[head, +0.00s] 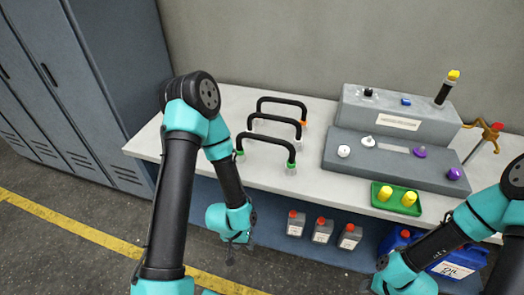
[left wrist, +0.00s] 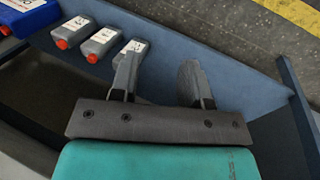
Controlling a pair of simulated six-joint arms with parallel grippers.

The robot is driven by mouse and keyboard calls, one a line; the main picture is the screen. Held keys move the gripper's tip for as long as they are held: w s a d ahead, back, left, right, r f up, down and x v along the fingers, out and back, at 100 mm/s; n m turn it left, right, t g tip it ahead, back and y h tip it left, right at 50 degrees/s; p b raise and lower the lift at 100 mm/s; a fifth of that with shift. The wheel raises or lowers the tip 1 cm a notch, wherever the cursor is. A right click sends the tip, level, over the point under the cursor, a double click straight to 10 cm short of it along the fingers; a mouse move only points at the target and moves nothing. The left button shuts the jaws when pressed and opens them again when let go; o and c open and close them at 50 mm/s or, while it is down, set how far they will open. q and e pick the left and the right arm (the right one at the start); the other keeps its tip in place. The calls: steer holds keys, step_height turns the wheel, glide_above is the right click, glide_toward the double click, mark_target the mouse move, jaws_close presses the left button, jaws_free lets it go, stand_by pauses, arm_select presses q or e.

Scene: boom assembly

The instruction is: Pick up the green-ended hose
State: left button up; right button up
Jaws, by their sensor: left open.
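The green-ended hose (head: 264,137) is a black arch with a green band at each end. It stands upright on the white table, frontmost of three similar hoses. My left gripper (head: 237,248) hangs low in front of the table, below and apart from this hose. In the left wrist view my left gripper (left wrist: 160,75) shows two spread fingers with nothing between them. The hoses do not show in that view. My right arm comes in at the right edge; its fingers are not visible.
Behind it stand a hose with pale ends (head: 273,117) and an orange-ended hose (head: 282,99). A grey stepped console (head: 385,160) and a green tray (head: 379,201) are to the right. Red-capped bottles (head: 322,231) stand on the blue lower shelf.

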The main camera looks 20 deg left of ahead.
arm_select(q)
steer(key=shift+o, duration=1.1)
steer(key=w+d+r+m+g+y, duration=0.1)
steer(key=w+d+r+m, duration=0.1)
steer(key=w+r+m, duration=0.55)
steer(key=w+d+r+m+y, duration=0.25)
steer(key=r+m, duration=0.25)
steer(key=r, duration=0.6)
steer(key=w+r+m+t+y, duration=0.2)
steer(key=w+r+t, duration=0.1)
steer(key=r, duration=0.9)
steer(key=w+r+m+t+y, duration=0.3)
steer(key=r, duration=0.9)
steer(key=shift+w+d+r, duration=0.15)
steer(key=shift+w, duration=0.1)
steer(key=shift+y, duration=0.25)
